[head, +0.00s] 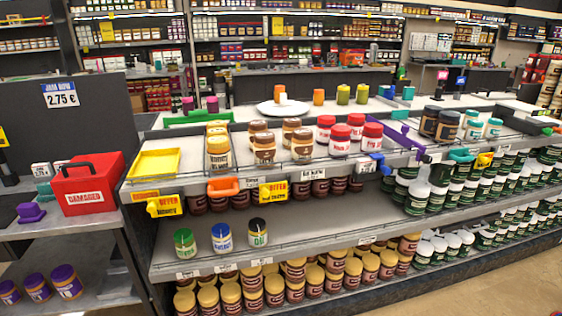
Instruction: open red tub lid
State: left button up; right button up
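The red tub (90,197), labelled "DAMAGED" on its front, stands on the grey counter at the left in the head view. A black handle (77,166) shows at the lid's left part. The tub's inside is hidden. Neither of my grippers is in view.
A purple object (31,212) and small white-and-teal items (42,180) are left of the tub. A yellow tray (155,163) sits to its right on the neighbouring shelf, which holds several jars. Purple-lidded jars (66,281) stand on the shelf below.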

aim_at(97, 166)
jog(key=u, duration=1.25)
jog(key=i+j+z, duration=0.1)
jog(key=z, duration=0.85)
jog(key=j+z, duration=0.3)
jog(key=j, duration=0.15)
jog(key=i+j+z, duration=0.1)
jog(key=j+z, duration=0.25)
jog(key=j, duration=0.15)
jog(key=j+z, duration=0.2)
jog(key=j, duration=0.75)
